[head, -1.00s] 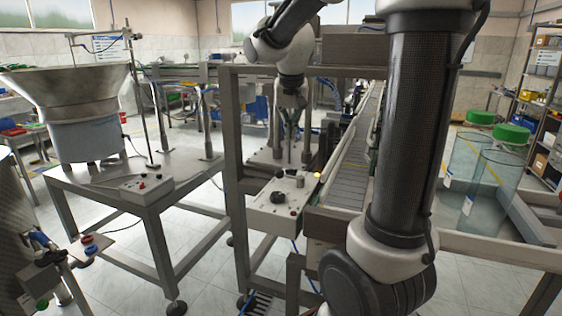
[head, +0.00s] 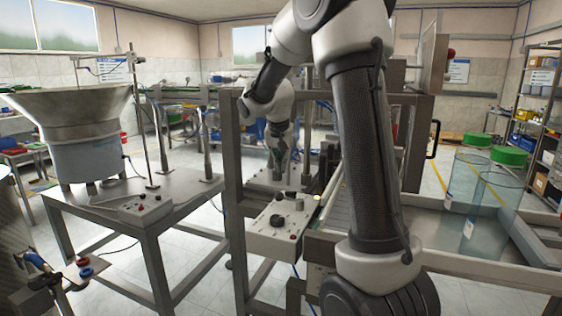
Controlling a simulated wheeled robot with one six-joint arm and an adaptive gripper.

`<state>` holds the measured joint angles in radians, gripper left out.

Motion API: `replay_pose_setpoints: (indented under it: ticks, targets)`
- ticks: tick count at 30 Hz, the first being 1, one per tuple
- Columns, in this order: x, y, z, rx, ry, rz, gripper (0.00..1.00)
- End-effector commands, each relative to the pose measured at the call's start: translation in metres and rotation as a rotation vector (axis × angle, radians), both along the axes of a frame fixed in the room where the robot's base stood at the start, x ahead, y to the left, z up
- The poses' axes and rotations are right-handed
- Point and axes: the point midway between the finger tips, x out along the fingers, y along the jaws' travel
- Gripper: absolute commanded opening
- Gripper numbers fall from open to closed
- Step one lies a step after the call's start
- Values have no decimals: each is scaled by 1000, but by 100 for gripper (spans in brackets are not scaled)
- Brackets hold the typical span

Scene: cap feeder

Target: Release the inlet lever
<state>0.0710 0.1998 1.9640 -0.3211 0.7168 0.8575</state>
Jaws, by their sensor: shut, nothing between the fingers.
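My gripper (head: 278,168) points down inside the grey machine frame, above the metal plate behind the front control box. Its dark fingers are small in the head view, and it appears shut with nothing between the fingers. I cannot pick out the inlet lever for certain. It may be hidden by my arm or the frame post, or be too small to tell. I cannot tell whether the fingers touch anything.
The control box (head: 275,238) with a dark knob and a lit lamp is in front. The conveyor (head: 340,208) runs behind my arm. The bowl feeder (head: 72,110) stands at left, and clear cylinders with green lids (head: 492,210) at right. Frame posts stand close to my arm.

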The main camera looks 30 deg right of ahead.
Motion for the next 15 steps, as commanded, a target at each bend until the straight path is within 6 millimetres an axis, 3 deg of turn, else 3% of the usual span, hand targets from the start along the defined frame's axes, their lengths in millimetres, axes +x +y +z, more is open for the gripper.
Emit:
replay_pose_setpoints:
  ticks: [8,15]
  targets:
    - [15,-14,-58,1,4,-1,0]
    - [-9,8,-61,0,1,3,0]
